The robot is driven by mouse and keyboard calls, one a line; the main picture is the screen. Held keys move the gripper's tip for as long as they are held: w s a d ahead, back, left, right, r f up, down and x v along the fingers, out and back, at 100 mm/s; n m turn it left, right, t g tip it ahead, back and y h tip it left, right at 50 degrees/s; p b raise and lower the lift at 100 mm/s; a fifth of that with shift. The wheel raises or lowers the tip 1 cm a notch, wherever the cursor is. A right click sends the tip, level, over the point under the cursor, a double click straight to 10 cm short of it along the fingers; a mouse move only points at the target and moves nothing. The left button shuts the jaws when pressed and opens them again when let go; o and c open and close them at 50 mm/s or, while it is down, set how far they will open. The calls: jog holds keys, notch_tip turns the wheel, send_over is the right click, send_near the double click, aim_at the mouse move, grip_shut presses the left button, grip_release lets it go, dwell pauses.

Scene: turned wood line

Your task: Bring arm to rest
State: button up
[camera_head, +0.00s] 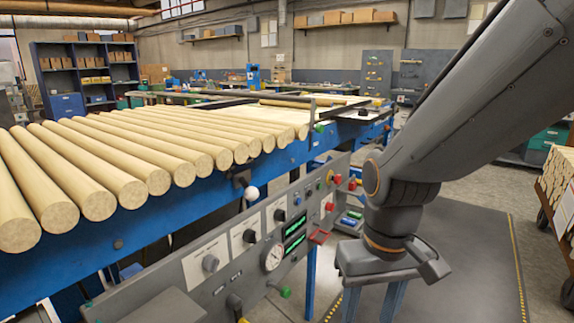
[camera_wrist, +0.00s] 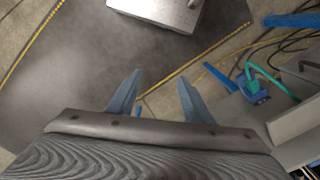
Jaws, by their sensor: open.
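My arm comes in from the upper right in the head view and bends down at the wrist. My gripper (camera_head: 372,303) points down beside the front of the control panel (camera_head: 235,255), its lower ends cut off by the picture edge. In the wrist view my gripper (camera_wrist: 158,95) shows two blue-grey fingers spread apart, with only floor between them. It is open and holds nothing.
Several round wooden bars (camera_head: 120,180) lie side by side on the blue-framed line (camera_head: 190,197). A dark mat (camera_head: 465,260) with yellow edging covers the floor below. A cart of wood (camera_head: 558,185) stands at the right. Cables (camera_wrist: 265,75) run near the line's foot.

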jog(key=d+r+m+p, duration=0.1)
jog(key=d+r+p, duration=0.4)
jog(key=p, duration=0.5)
jog(key=shift+s+d+r+m, duration=0.35)
jog(key=shift+d+r+m, duration=0.05)
jog(key=shift+r, duration=0.25)
dwell(0.9)
